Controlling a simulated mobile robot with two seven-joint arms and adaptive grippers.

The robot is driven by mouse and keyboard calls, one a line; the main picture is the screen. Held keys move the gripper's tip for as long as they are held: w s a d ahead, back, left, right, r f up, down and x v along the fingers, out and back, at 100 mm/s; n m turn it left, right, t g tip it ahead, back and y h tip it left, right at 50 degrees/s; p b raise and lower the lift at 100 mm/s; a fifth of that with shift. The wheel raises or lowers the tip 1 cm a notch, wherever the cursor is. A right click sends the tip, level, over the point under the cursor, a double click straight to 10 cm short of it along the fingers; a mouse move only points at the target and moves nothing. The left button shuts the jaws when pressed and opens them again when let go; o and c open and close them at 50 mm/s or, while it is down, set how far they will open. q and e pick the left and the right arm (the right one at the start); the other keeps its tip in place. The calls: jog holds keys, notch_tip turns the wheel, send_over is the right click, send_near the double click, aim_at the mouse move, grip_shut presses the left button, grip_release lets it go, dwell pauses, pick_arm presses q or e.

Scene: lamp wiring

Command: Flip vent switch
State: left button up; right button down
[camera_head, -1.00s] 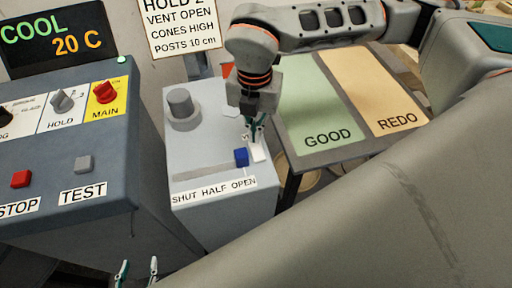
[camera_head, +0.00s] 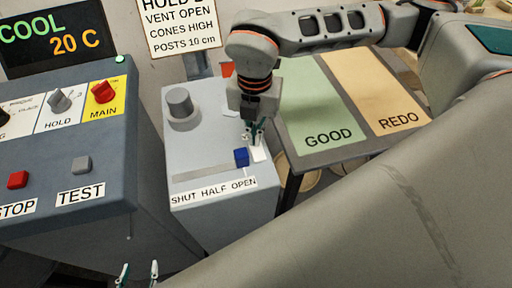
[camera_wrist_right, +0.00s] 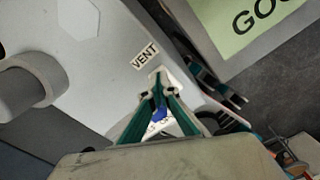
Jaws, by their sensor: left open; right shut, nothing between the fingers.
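The vent control shows in the head view as a blue slider knob (camera_head: 241,157) on a grey box (camera_head: 215,217). The knob sits at the right end of its slot, above OPEN on the "SHUT HALF OPEN" label (camera_head: 213,192). My right gripper (camera_head: 253,138) is shut and empty, pointing down just behind and right of the knob. I cannot tell whether it touches it. In the right wrist view, blue (camera_wrist_right: 160,113) shows between the finger linkages, and a VENT label (camera_wrist_right: 145,55) lies beyond the fingertips. My left gripper (camera_head: 138,273) is open at the bottom edge, mostly cut off.
A grey round knob (camera_head: 181,106) stands on the same box. A control panel (camera_head: 65,145) with switches and buttons is at the left. A board with GOOD (camera_head: 320,108) and REDO (camera_head: 375,90) areas is at the right. My arm covers the lower right.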

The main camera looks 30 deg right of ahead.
pick_arm(q)
jog(key=shift+s+f, duration=0.2)
jog(key=shift+f, duration=0.1)
pick_arm(e)
jog(key=shift+f, duration=0.45)
jog(key=shift+r+p, duration=0.8)
jog(key=shift+r, duration=0.8)
jog(key=shift+r+p, duration=0.9)
jog(key=shift+r, duration=0.55)
jog(key=shift+r+p, duration=0.3)
jog(key=shift+r, duration=0.25)
pick_arm(q)
notch_tip(320, 180, up, 6)
jog(key=w, duration=0.2)
jog(key=shift+r+t, duration=0.15)
jog(key=shift+t, duration=0.15)
jog(key=shift+w, duration=0.1)
pick_arm(e)
jog(key=shift+s+f, duration=0.1)
